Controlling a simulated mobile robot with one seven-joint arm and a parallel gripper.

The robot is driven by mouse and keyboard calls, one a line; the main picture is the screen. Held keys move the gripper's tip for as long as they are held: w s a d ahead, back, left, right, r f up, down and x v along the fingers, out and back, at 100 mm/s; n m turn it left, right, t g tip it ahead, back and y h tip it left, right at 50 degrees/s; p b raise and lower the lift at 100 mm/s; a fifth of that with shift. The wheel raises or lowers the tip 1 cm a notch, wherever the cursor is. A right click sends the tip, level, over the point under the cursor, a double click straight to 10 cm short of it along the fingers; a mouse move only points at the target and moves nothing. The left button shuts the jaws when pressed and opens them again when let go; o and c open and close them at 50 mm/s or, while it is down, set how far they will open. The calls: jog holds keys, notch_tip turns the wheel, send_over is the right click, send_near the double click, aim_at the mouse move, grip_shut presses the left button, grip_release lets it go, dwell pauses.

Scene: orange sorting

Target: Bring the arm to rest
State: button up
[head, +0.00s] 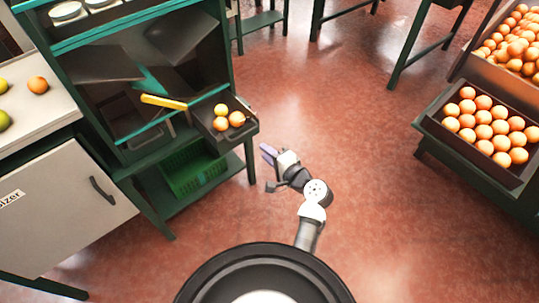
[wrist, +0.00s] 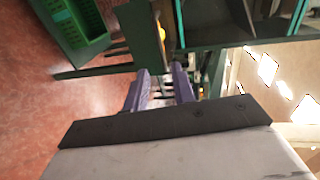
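My arm reaches out from my body over the red floor in the head view. My gripper (head: 266,155) is at its end, to the right of and below a dark tray with several oranges (head: 221,124) on the green sorting stand. In the wrist view my gripper (wrist: 158,80) shows two purple fingers with a gap between them. Nothing is held between the fingers. The stand's green legs lie beyond the fingertips in that view.
The green stand (head: 152,143) with a green crate (head: 190,172) on its low shelf is to the left. A white cabinet (head: 70,210) stands at far left. A dark crate of oranges (head: 431,118) is at right. The floor (head: 370,210) between is clear.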

jog(key=shift+s+d, duration=0.15)
jog(key=shift+s, duration=0.1)
dwell(0.4)
